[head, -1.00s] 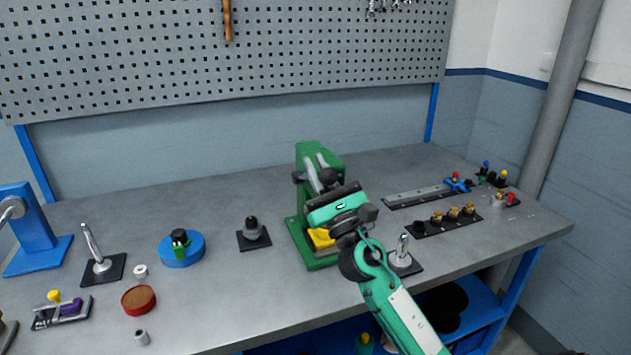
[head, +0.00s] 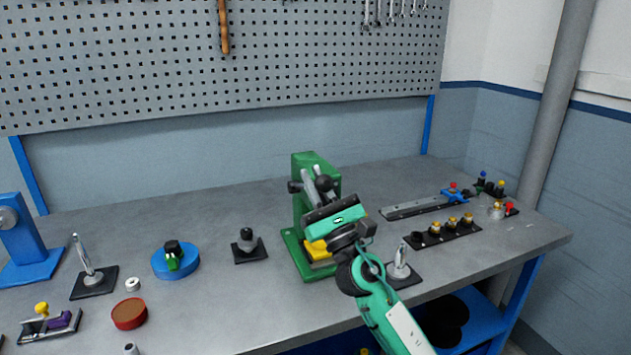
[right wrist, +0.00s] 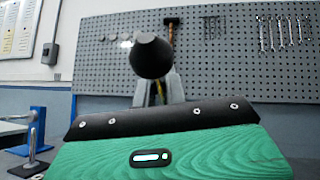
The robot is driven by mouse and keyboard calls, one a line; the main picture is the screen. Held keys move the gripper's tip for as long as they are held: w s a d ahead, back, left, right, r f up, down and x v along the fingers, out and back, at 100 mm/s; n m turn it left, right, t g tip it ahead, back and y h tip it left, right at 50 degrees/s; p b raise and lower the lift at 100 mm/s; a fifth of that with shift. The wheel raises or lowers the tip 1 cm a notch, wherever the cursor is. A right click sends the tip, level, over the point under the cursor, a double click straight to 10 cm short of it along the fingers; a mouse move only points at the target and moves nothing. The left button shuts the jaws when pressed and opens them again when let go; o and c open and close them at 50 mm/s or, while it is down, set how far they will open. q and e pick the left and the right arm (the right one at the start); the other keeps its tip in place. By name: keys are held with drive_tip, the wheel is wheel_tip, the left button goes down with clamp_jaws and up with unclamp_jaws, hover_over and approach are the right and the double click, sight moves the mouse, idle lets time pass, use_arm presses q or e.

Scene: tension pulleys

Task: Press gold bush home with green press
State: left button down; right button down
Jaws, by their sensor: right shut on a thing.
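The green press (head: 303,165) stands at the middle of the bench, with a grey lever and black ball knob (head: 323,183) in front of its column. A yellow block (head: 317,250) sits low in the press. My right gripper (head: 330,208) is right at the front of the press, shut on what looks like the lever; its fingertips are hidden. In the right wrist view a black ball knob (right wrist: 151,55) rises just beyond the gripper's green body. No gold bush shows in the press, as my gripper and arm cover that area. My left gripper is out of view.
A black rack (head: 443,232) with several gold-topped parts lies right of the press. A grey rail (head: 415,206) lies behind it. A black stand (head: 249,246) and blue round fixture (head: 176,262) stand to the left. A silver-post stand (head: 400,268) is close beside my right arm.

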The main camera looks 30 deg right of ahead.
drive_tip(key=shift+a+f, duration=0.2)
drive_tip(key=shift+f, duration=0.15)
